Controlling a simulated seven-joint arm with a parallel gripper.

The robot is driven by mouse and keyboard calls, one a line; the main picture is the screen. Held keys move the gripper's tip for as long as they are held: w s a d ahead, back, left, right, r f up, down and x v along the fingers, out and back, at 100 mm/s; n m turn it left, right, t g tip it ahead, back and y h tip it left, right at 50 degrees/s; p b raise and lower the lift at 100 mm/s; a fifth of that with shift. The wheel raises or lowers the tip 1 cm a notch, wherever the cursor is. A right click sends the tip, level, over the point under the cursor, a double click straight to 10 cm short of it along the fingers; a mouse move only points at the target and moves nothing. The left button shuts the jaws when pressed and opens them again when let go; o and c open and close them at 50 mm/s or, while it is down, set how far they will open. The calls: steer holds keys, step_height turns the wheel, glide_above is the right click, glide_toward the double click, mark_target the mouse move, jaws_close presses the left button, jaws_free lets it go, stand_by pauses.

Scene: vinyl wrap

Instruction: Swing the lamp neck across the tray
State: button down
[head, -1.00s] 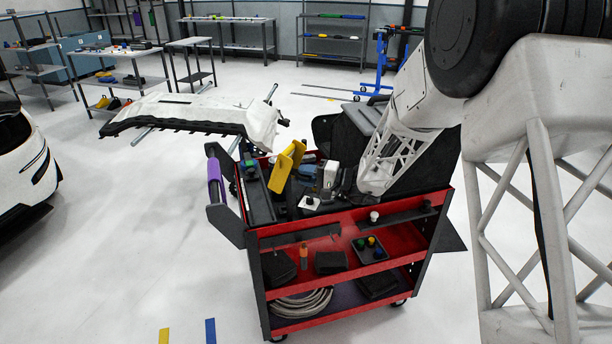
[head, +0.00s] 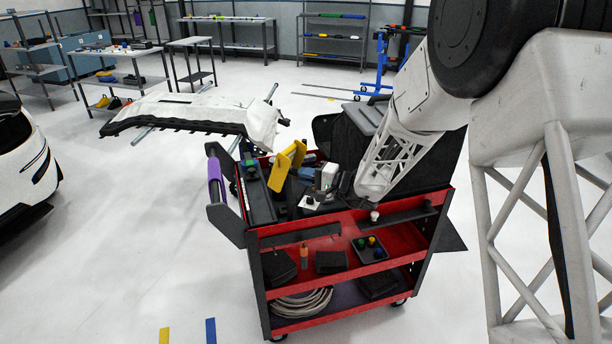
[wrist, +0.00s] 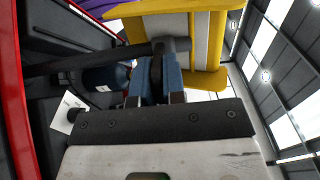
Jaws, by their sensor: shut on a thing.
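My gripper (head: 307,172) is over the upper tray of the red and black cart, at its left-middle part. In the wrist view its blue fingertips (wrist: 155,88) are shut on a dark upright piece of the lamp neck (wrist: 157,66). A dark bar (wrist: 100,60) runs across behind the fingers to a joint there. A yellow-framed piece with a pale panel (wrist: 205,40), apparently the lamp head, sits just beyond; its yellow panels (head: 279,173) also show in the head view, left of my gripper. The cart's upper tray (head: 262,205) is crowded. The neck is hard to make out in the head view.
A white card (head: 310,203) lies in the tray near my gripper. A purple roll (head: 214,178) is on the cart's left side. A black case (head: 345,140) stands behind. A white panel on a stand (head: 195,112) is at back left.

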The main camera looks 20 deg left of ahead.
mark_target(288, 172)
steer(key=m+t, duration=0.1)
steer(key=t, duration=0.1)
steer(key=s+m+t+h, duration=0.1)
steer(key=t, duration=0.1)
steer(key=s+m+t, duration=0.1)
steer(key=m+t, duration=0.1)
steer(key=shift+a, duration=0.35)
steer(key=shift+s+a+m+t+h, duration=0.2)
steer(key=shift+m+t+h, duration=0.3)
steer(key=shift+t, duration=0.25)
steer(key=shift+s+a+m+t+h, duration=0.1)
steer(key=shift+s+m+t+h, duration=0.2)
steer(key=shift+m+t, duration=0.35)
steer(key=shift+s+a+m+t+h, duration=0.15)
steer(key=shift+m+t+h, duration=0.35)
steer(key=shift+t, duration=0.3)
steer(key=c, duration=1.2)
jaws_free()
steer(key=shift+s+d, duration=0.1)
steer(key=shift+d, duration=0.05)
steer(key=v, duration=0.7)
steer(key=shift+s, duration=0.2)
steer(key=shift+d, duration=0.1)
